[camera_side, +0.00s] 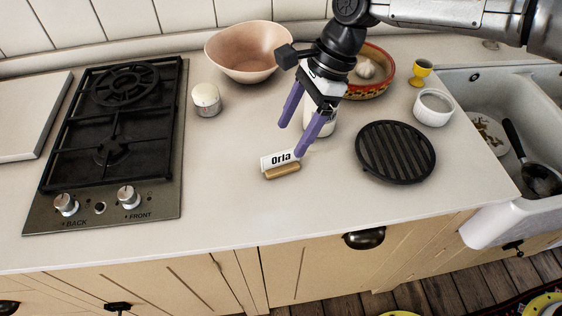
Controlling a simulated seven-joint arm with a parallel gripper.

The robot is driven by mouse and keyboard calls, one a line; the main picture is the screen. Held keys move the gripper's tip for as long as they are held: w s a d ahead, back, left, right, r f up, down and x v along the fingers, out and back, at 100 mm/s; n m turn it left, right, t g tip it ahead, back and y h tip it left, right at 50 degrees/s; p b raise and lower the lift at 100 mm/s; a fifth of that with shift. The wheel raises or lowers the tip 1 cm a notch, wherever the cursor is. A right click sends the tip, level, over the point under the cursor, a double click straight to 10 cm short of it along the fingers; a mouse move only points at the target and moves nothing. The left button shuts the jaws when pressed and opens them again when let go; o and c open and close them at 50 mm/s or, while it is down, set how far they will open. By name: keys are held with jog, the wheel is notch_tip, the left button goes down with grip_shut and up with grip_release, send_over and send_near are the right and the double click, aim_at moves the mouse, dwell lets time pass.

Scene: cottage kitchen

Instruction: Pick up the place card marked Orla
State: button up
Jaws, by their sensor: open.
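The place card (279,158) is white with "Orla" in black letters. It stands upright in a small tan wooden block (283,172) on the pale counter. My gripper (291,139) has two purple fingers, parted and empty. Its fingertips point down over the card in the picture. One tip appears close to the card's right end, the other up and left of it. I cannot tell the exact height of the tips above the counter.
A gas hob (110,140) lies at left. A candle (206,100) and a pink bowl (249,52) stand behind the card. A black round trivet (396,152), white ramekin (433,107), egg cup (420,73), patterned dish (372,88) and sink (480,210) are at right. The counter before the card is clear.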

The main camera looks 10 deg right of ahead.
aim_at(280, 165)
jog(key=shift+x, duration=3.95)
jog(key=shift+w+d, duration=0.15)
grip_shut()
